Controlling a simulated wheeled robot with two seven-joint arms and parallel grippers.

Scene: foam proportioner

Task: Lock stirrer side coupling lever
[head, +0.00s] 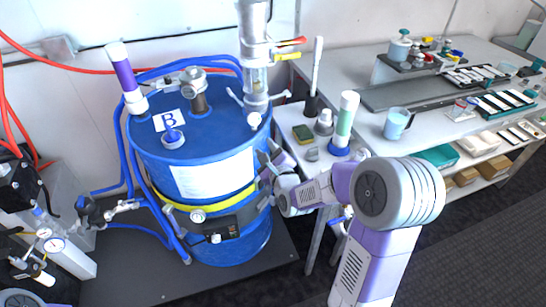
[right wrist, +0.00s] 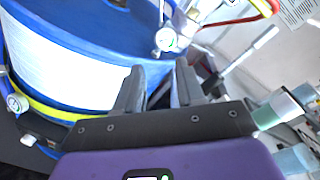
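The stirrer column (head: 254,75) is a metal shaft with a clear section, standing on the lid of a blue drum (head: 215,135). My right gripper (head: 267,163) is beside the drum's right side, below the lid rim and below the coupling. Its two dark fingers (right wrist: 160,88) are apart with nothing visible between them. I cannot tell the lever's lock state. My left gripper is out of view.

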